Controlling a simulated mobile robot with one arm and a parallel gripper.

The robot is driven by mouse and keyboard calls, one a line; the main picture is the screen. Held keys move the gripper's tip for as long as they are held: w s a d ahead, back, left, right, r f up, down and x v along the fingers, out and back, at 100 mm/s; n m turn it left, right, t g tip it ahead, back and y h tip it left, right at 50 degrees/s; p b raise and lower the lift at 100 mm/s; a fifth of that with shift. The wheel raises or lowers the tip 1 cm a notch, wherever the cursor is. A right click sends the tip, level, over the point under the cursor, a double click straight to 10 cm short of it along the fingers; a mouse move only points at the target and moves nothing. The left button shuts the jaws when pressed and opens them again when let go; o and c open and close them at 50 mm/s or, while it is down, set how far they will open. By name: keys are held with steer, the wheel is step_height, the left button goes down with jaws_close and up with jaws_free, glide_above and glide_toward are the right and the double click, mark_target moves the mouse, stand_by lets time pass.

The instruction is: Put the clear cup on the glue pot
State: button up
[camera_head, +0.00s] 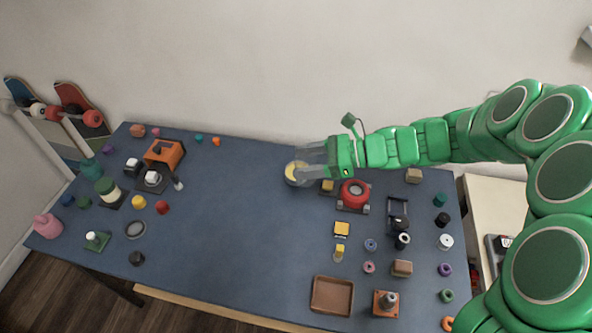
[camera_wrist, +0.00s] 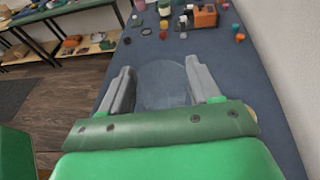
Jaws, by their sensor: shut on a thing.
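My gripper (camera_head: 310,160) reaches in from the right at the back of the blue table. In the wrist view its two grey fingers (camera_wrist: 159,66) are shut on the clear cup (camera_wrist: 162,86), which is see-through and round. In the head view the clear cup is a faint pale shape (camera_head: 305,152) at the fingertips. The glue pot (camera_head: 292,172), round with a pale yellow top, is just below and left of the fingertips there. The fingers and cup overlap part of the pot. I cannot tell whether the cup touches it.
A red round device (camera_head: 353,194) and a yellow-topped block (camera_head: 327,186) stand close to the right of the pot. An orange machine (camera_head: 164,153) and several small items are at the left. The middle of the table (camera_head: 235,220) is clear. A wall runs behind.

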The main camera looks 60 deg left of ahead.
steer(key=shift+w+a+f, duration=0.9)
steer(key=shift+a+f, duration=1.25)
steer(key=shift+w+a+f, duration=0.85)
steer(key=shift+a+f, duration=1.25)
steer(key=shift+f, duration=0.05)
steer(key=shift+w+a+f, duration=0.9)
steer(key=shift+a+f, duration=1.25)
steer(key=shift+f, duration=0.2)
steer(key=o, duration=1)
steer(key=shift+o, duration=0.2)
